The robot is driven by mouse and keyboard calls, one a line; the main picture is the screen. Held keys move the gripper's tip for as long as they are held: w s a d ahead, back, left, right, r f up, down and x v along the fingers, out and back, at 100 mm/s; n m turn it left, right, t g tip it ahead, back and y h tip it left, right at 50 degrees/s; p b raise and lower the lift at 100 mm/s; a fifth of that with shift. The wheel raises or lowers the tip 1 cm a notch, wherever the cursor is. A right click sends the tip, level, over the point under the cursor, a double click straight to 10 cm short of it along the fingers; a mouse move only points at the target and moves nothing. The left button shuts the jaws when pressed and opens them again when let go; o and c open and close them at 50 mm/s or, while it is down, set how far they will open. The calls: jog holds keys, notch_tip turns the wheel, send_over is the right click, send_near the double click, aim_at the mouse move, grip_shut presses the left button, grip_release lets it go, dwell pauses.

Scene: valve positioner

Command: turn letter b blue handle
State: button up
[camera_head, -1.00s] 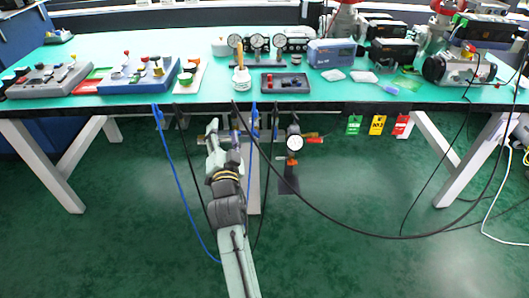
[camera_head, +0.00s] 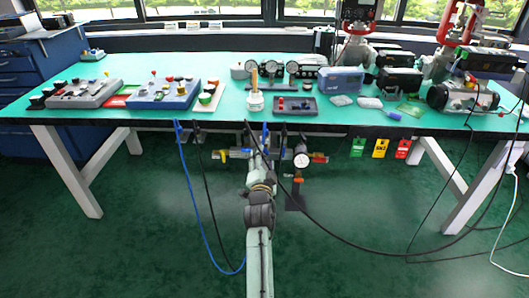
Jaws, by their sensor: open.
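A pipe assembly with valves and a round white gauge (camera_head: 301,160) hangs below the front edge of the green-topped table. A small upright blue part (camera_head: 265,136), which looks like a blue handle, stands at the middle of this assembly. A letter b is too small to read. My arm reaches up from the bottom of the view, and my gripper (camera_head: 256,146) is at the assembly, close to the blue part. It is open, but its fingers are small and partly hidden by my wrist. I cannot tell whether it touches the blue part.
A red handle (camera_head: 320,158) is right of the gauge, and a brass fitting (camera_head: 222,154) is at the left. A blue hose (camera_head: 197,205) and black cables hang in front. Green, yellow and red tags (camera_head: 380,148) hang at the right. The table (camera_head: 225,72) carries control boxes and instruments.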

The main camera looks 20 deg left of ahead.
aim_at(265, 150)
jog(key=shift+x, duration=1.4)
jog(key=shift+c, duration=0.3)
jog(key=c, duration=1.1)
jog(key=shift+n, duration=0.4)
jog(key=n+b, duration=0.1)
jog(key=n, duration=0.2)
jog(key=shift+n+b, duration=0.35)
jog(key=shift+n, duration=0.05)
jog(key=n, duration=0.5)
jog(key=shift+n, duration=0.3)
